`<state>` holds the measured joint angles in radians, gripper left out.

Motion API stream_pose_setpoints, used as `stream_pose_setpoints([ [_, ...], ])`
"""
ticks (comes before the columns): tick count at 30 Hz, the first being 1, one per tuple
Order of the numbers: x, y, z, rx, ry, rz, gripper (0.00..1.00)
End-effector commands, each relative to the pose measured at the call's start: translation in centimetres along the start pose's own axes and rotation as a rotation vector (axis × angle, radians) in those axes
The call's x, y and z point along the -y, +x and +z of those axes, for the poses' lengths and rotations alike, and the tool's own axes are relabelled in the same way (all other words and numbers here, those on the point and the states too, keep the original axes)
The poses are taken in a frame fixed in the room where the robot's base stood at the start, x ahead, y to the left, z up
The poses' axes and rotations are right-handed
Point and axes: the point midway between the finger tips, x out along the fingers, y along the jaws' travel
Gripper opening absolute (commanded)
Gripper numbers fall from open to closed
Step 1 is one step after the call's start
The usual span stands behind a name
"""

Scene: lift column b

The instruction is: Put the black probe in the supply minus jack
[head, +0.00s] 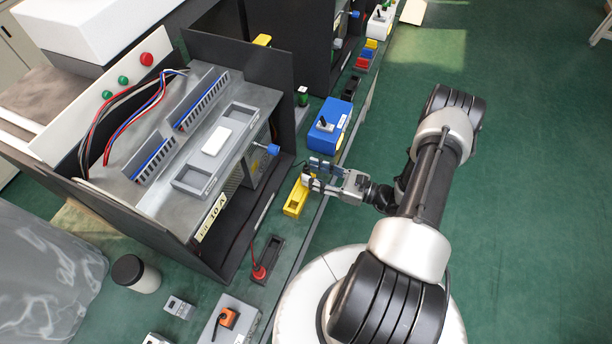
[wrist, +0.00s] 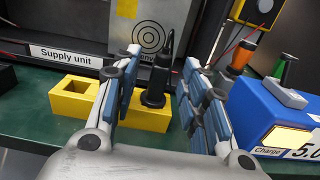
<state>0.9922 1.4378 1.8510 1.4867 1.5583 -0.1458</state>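The black probe (wrist: 155,90) stands upright in the yellow holder block (wrist: 68,104), with a dark cable rising from its top. The block has an empty square pocket at its left end. In the head view the yellow block (head: 293,208) sits on the green bench beside the dark cabinet. My gripper (wrist: 157,95) is open, with one blue-padded finger on each side of the probe. Narrow gaps seem to show between probe and pads. My gripper (head: 309,174) is over the yellow block in the head view. I cannot make out the supply minus jack in either view.
A "Supply unit" label (wrist: 66,55) is behind the block. A blue box (head: 330,122) with a lever stands close by on the far side of my gripper. A red probe (head: 260,271) with a red cable stands in a dark holder nearer the front. The cabinet wall is close.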

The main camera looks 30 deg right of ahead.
Motion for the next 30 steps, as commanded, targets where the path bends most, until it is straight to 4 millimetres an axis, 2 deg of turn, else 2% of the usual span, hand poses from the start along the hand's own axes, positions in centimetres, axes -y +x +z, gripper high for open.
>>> stream_pose_setpoints([
  [8, 0.05, 0.48, 0.06, 0.0, -0.001, -0.002, 0.4],
  [26, 0.03, 0.45, 0.04, 0.0, -0.001, -0.001, 0.01],
  [30, 0.03, 0.45, 0.04, 0.0, -0.001, -0.001, 0.0],
])
